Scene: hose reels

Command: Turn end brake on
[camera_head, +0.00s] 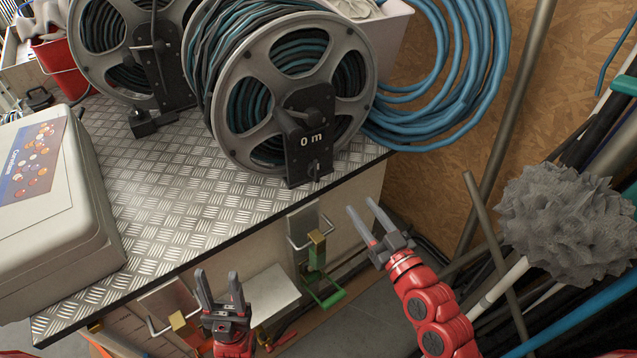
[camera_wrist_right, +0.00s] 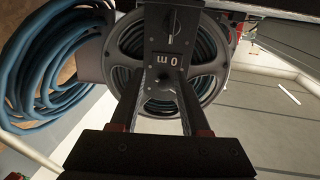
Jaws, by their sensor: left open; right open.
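The near hose reel (camera_head: 232,72) stands on the metal worktop, wound with dark and teal hose. Its black end plate (camera_head: 309,140) reads "0 m" and carries a small knob (camera_head: 314,168) low down. In the right wrist view the plate is upside down, with the knob (camera_wrist_right: 172,24) at the top. Which fitting is the end brake cannot be told for certain. My right gripper (camera_head: 361,207) is open and empty, right of and below the plate, apart from it. My left gripper (camera_head: 219,279) is open and empty, in front of the worktop's front edge.
A second reel (camera_head: 108,45) stands behind to the left. A pale case (camera_head: 55,195) sits on the worktop's (camera_head: 165,205) left side. Blue hose coils (camera_head: 480,70) hang on the right wall. A grey spiky ball (camera_head: 565,220) and poles crowd the right.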

